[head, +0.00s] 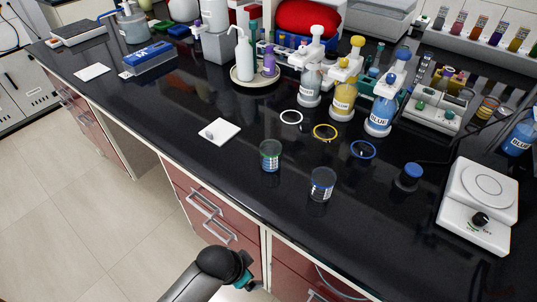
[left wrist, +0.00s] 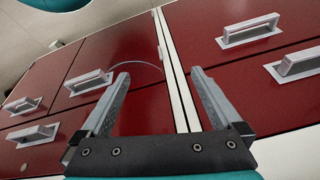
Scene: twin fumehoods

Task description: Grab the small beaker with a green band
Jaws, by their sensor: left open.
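The small beaker with a green band (head: 270,156) stands upright on the black bench near its front edge. A second small beaker (head: 322,184) with a darker, bluish rim stands just to its right and nearer the edge. My left arm comes in at the bottom of the head view, below and in front of the bench. In the left wrist view my left gripper (left wrist: 160,88) is open and empty, with red drawer fronts beyond its fingers. Neither beaker shows in that view. My right gripper is in neither view.
A white tile (head: 220,132) lies left of the beakers. White, yellow and blue rings (head: 363,150) lie behind them, before several wash bottles. A blue-capped jar (head: 409,176) and a white hotplate (head: 479,205) stand right. Drawer handles (head: 206,203) stick out below the bench edge.

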